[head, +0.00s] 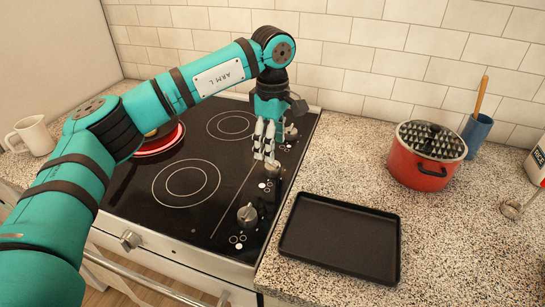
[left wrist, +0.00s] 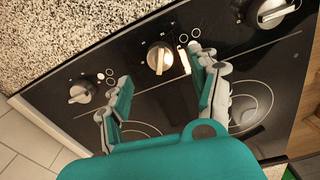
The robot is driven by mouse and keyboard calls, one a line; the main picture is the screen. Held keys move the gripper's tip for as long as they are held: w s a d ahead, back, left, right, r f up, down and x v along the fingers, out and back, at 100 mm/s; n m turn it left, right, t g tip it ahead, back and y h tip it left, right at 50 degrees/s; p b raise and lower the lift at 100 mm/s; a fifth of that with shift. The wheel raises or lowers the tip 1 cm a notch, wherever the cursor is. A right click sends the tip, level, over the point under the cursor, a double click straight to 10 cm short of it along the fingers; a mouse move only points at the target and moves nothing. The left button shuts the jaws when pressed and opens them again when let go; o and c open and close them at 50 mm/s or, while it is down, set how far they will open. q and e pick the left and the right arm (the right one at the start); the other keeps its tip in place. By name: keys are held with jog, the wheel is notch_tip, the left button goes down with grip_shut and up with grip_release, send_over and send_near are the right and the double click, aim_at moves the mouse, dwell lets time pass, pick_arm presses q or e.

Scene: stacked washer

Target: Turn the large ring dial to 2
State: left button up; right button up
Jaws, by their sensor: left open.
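The black cooktop (head: 140,205) has a column of silver dials along its right side. They are a far dial (head: 290,131), a middle dial (head: 272,168) and a near dial (head: 247,214). Small ring marks are printed beside them, too small to tell which is the large ring dial. My left gripper (head: 264,150) is open, pointing down over the middle dial. In the left wrist view the middle dial (left wrist: 159,57) shows between and beyond the fingertips, with no clear contact. The other dials (left wrist: 80,92) (left wrist: 270,10) lie to either side. My right gripper is not in view.
A black tray (head: 342,238) lies on the speckled counter right of the cooktop. Behind it stand a red pot (head: 418,170) and a blue cup (head: 476,132) with a wooden handle. A red pan (head: 160,142) sits on the back left burner, partly behind my arm.

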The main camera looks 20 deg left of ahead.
pick_arm(q)
notch_tip(320, 180, up, 6)
dwell(0.5)
